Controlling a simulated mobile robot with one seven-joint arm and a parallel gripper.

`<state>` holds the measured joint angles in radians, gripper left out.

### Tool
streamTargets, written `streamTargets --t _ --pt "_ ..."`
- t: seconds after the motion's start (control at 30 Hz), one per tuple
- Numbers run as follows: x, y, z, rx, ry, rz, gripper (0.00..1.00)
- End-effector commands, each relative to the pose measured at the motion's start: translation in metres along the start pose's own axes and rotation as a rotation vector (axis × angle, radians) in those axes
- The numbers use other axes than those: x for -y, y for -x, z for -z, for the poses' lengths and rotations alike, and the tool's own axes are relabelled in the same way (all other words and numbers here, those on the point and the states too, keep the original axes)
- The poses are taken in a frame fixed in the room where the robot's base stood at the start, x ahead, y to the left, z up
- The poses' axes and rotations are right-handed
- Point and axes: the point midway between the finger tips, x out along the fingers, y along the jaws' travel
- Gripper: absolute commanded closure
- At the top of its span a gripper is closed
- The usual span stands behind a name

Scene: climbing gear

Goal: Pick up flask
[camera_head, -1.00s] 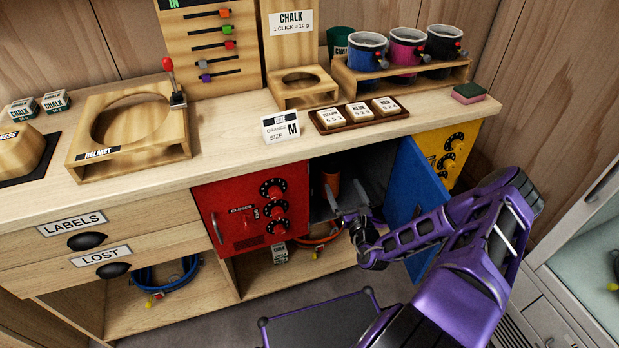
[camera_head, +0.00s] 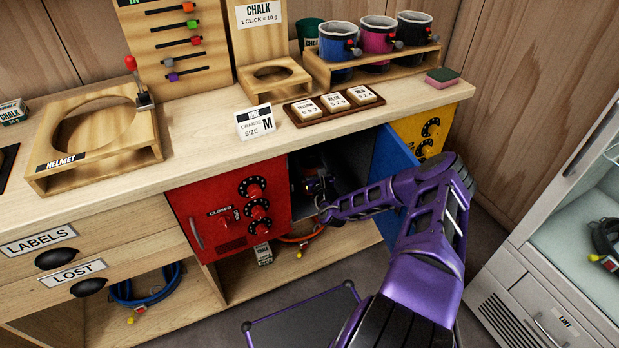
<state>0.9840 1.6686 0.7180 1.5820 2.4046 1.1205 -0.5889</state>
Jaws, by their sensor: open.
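The flask (camera_head: 312,162) appears to be the small dark orange-brown cylinder standing inside the open compartment (camera_head: 350,165) under the counter. It is in shadow, and its lower part is hidden by my gripper. My gripper (camera_head: 316,184) is inside the compartment, right in front of the flask, with its jaws open. I cannot tell whether the fingers touch the flask or reach around it.
A closed red locker door (camera_head: 230,212) with dials is on the left. The counter edge is just above. A shelf below holds an orange harness (camera_head: 300,240). A glass-fronted cabinet (camera_head: 560,240) stands at right.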

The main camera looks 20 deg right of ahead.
Motion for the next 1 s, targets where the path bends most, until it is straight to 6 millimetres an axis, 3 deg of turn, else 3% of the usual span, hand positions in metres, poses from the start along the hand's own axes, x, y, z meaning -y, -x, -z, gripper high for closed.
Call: streamTargets --t 0.17,0.4,0.7,0.77,1.0 --pt "0.002 -0.014 0.0 0.001 0.001 0.0 0.0" --pt "0.004 -0.048 -0.003 0.002 0.002 0.0 0.0" --pt "0.004 -0.054 -0.004 0.0 0.001 0.0 0.0" --pt "0.004 -0.054 -0.004 0.0 0.001 -0.001 0.07" --pt "0.004 -0.054 -0.004 0.0 0.001 -0.001 0.5"
